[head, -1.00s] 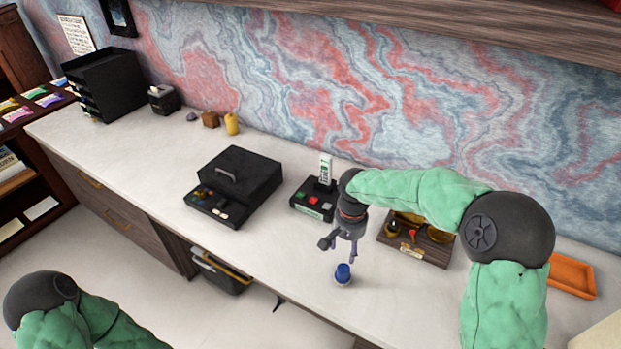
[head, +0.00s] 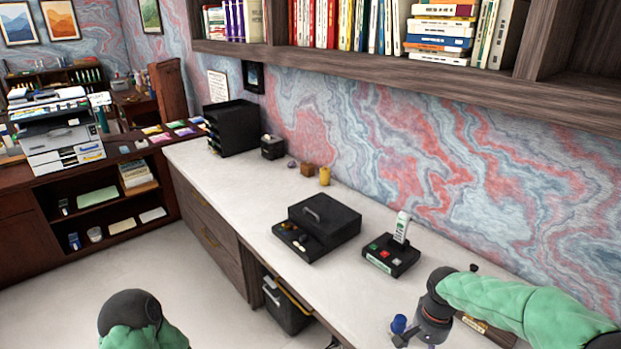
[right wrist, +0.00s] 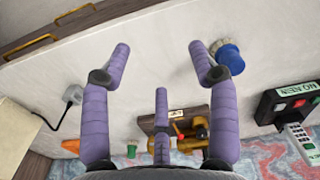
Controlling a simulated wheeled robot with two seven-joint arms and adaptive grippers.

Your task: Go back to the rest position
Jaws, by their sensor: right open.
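My right gripper (right wrist: 160,52) is open in the right wrist view, with its purple fingers spread and nothing between them. In the head view its wrist is at the lower right and the fingers are mostly hidden or cut off. A small blue-topped item with a pale base (head: 399,323) stands on the white desk (head: 215,160), beside my gripper. It also shows in the right wrist view (right wrist: 230,58), just outside the right-hand finger and apart from the gap between the fingers. Of my left arm only a rounded link shows at the bottom of the head view; its gripper is out of view.
A black box (head: 318,222) and a phone on its black base (head: 390,258) stand on the desk. A wooden tray with brass-coloured pieces (right wrist: 185,128) lies beyond my right gripper. A shelf of books (head: 440,35) overhangs the desk. The desk's left part has free room.

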